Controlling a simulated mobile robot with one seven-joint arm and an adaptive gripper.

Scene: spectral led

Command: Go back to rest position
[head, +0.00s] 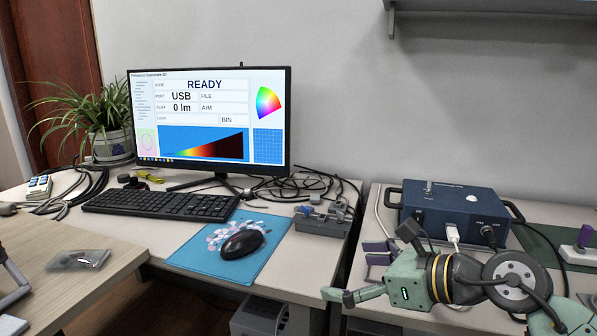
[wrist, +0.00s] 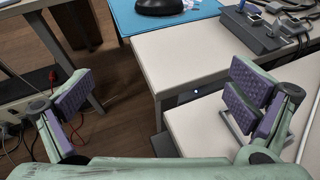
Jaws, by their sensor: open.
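My gripper (head: 352,273) is in the lower right of the head view, over the front of the right-hand table and pointing left. In the wrist view my gripper (wrist: 163,92) shows two wide-spread fingers with purple ribbed pads and nothing between them. Between the pads I see the edges of two tables and the floor below. My green arm lies low in front of the dark blue box (head: 454,207). Whether it touches anything there I cannot tell.
The monitor (head: 205,115) reads READY and 0 lm. A keyboard (head: 160,204), a black mouse (head: 242,243) on a blue mat (head: 205,266) and a grey fixture (head: 322,222) stand on the middle desk. A clear plastic piece (head: 78,260) lies on the left table. A shelf (head: 490,7) hangs above.

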